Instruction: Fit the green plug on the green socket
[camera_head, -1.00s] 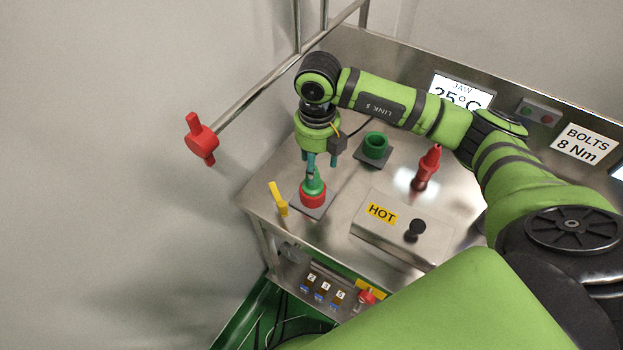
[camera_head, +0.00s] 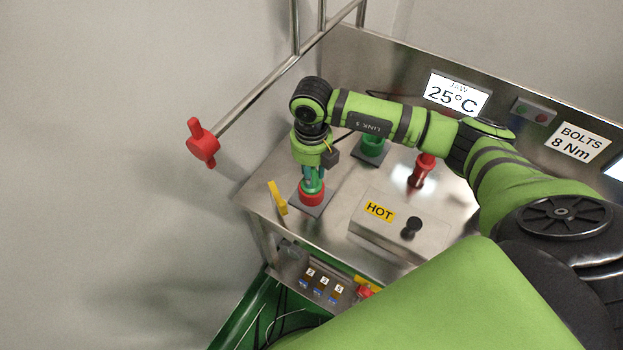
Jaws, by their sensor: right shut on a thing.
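The green plug (camera_head: 312,186) stands upright on the red socket (camera_head: 311,199), which sits on a small dark square plate near the left edge of the metal worktop. My right gripper (camera_head: 313,178) points down over the plug, its fingers shut around the plug's upper part, which they largely hide. The green socket (camera_head: 371,145) is on its own dark plate farther back to the right; my arm partly covers its top. A red plug (camera_head: 422,170) stands further right, partly behind my arm. My left gripper is not in view.
A metal box with a HOT label (camera_head: 379,211) and black knob (camera_head: 411,228) is right of the red socket. A yellow lever (camera_head: 277,197) stands close on its left. A rail with a red handle (camera_head: 203,144) runs at the left. A temperature display (camera_head: 457,93) is behind.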

